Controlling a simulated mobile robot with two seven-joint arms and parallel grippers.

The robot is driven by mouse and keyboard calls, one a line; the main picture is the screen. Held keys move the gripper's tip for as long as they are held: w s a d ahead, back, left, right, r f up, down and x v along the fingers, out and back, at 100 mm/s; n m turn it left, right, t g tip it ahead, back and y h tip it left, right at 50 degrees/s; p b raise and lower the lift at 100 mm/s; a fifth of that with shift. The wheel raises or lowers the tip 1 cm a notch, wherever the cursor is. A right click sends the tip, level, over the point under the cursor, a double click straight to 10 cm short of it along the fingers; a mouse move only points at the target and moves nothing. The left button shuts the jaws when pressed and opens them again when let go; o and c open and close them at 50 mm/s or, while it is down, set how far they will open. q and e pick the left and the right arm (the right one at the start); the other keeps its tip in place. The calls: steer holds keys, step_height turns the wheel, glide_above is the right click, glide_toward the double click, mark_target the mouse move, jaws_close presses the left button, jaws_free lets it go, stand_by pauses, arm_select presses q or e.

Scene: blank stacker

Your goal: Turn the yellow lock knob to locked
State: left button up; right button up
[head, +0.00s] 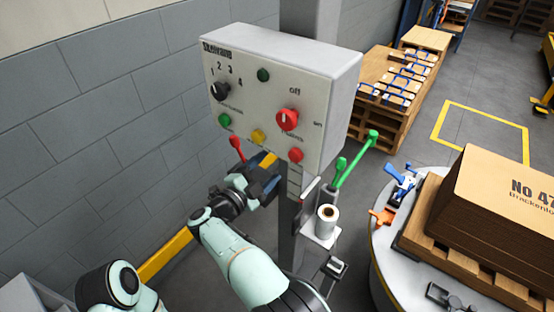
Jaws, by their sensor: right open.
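A grey control box (335,85) on a post has a pale front panel. A small yellow knob (258,136) sits low in the middle of that panel; its turn position is too small to read. My right gripper (266,176) is open just below the panel's lower edge, below the yellow knob and apart from it. A yellow-orange patch (268,160) shows right at the fingers; I cannot tell what it belongs to. The fingertips are partly hidden by the gripper body. My left gripper is not in view.
Close by on the panel are a red knob (287,119), red button (295,155), green button (224,120) and black selector (220,90). A red lever (237,148) and green levers (357,155) stick out nearby. A block wall (100,130) stands left.

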steer(key=shift+x, duration=2.65)
